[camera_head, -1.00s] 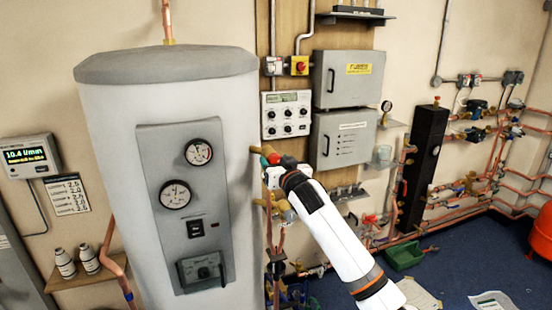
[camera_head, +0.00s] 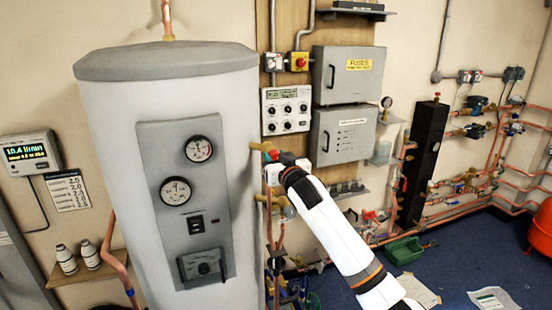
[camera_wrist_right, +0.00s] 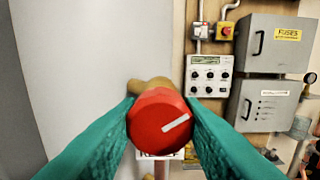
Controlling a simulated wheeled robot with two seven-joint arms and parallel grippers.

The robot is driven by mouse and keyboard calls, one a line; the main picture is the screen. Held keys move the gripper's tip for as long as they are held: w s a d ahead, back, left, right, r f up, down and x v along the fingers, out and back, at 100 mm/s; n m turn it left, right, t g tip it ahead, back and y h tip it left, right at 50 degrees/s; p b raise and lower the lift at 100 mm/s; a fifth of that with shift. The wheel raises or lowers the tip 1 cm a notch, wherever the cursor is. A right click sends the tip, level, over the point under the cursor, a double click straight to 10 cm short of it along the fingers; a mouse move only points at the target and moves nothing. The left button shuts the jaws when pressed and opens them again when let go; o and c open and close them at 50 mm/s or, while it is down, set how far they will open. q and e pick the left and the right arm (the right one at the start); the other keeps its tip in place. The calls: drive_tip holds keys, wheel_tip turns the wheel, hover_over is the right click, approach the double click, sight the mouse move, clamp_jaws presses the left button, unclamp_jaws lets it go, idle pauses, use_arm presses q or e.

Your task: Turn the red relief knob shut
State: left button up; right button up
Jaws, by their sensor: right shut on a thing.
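The red relief knob (camera_wrist_right: 150,128) is large and round in the right wrist view, with a white mark slanting up to the right. It sits on a brass fitting (camera_wrist_right: 152,84) beside the tank (camera_head: 105,150). My right gripper (camera_wrist_right: 160,125) has a green finger on each side of the knob and is shut on it. In the head view the right gripper (camera_head: 272,157) is small at the tank's right side, and its fingers and wrist hide most of the knob. My left gripper is not in view.
A flow meter (camera_head: 30,153) on the left wall reads 10.4 l/min. A control panel (camera_head: 286,111) and grey fuse boxes (camera_head: 347,78) hang behind the gripper. Another brass fitting (camera_head: 262,199) is just below it. Copper pipes and a black column (camera_head: 424,160) stand to the right.

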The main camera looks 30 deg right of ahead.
drive_tip(key=n+p, duration=0.2)
drive_tip(key=n, duration=0.4)
drive_tip(key=shift+r+n, duration=0.1)
drive_tip(key=shift+n, duration=0.2)
drive_tip(key=shift+n+p, duration=0.95)
drive_tip(key=shift+n, duration=1.55)
drive_tip(key=o, duration=1)
drive_tip(key=b+v, duration=0.4)
drive_tip(key=v, duration=0.8)
